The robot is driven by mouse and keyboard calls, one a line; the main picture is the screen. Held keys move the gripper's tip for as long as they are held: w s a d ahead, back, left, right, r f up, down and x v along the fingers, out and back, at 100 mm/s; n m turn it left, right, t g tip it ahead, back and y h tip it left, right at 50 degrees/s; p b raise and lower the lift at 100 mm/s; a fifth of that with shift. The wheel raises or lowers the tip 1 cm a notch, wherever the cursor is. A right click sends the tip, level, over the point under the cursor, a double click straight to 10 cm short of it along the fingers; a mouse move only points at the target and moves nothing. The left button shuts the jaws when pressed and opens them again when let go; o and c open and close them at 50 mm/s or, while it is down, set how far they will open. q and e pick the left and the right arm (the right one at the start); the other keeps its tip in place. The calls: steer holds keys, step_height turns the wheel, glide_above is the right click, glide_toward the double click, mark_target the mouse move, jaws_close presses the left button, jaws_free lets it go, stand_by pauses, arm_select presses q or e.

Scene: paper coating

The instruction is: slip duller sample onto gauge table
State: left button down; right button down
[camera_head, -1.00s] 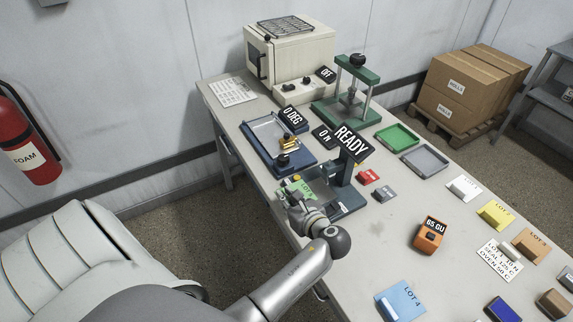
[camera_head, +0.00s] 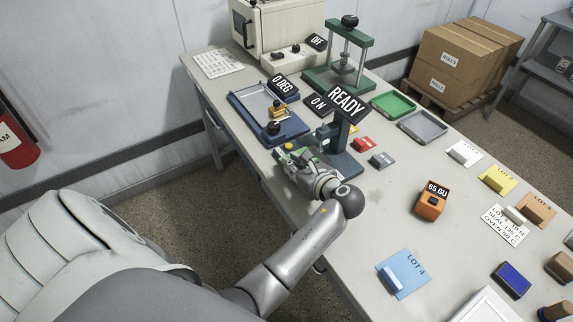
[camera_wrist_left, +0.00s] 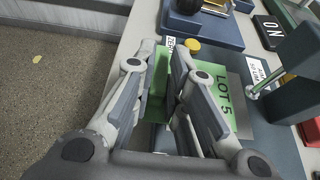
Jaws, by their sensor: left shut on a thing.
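The green LOT 5 sample (camera_head: 314,162) is at the READY gauge, partly hidden by my gripper in the head view. In the left wrist view the green card (camera_wrist_left: 222,88) lies over the gauge's dark blue base, label facing up. My left gripper (camera_wrist_left: 172,62) is shut on the card's raised green tab. The gripper also shows at the gauge in the head view (camera_head: 288,156). The gauge table (camera_head: 347,168) is the dark blue base under the READY display (camera_head: 346,101). Whether the card rests flat on it I cannot tell. My right gripper is not in view.
A blue tray device reading 0 DEG (camera_head: 250,108) stands left of the gauge. Red (camera_head: 364,143) and grey (camera_head: 382,160) blocks sit to its right. An orange meter reading 65 GU (camera_head: 431,203) and the blue LOT 4 sample (camera_head: 404,274) are nearer. Bare table lies between.

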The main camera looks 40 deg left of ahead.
arm_select(q)
steer(key=shift+w+d+r, duration=0.1)
steer(key=shift+w+d, duration=0.1)
steer(key=shift+w, duration=0.25)
steer(key=shift+w+d+p, duration=0.3)
steer(key=shift+w, duration=0.55)
steer(key=shift+f, duration=0.55)
steer(key=c, duration=1.4)
jaws_free()
steer(key=shift+o, duration=0.2)
step_height(320, 180, up, 10)
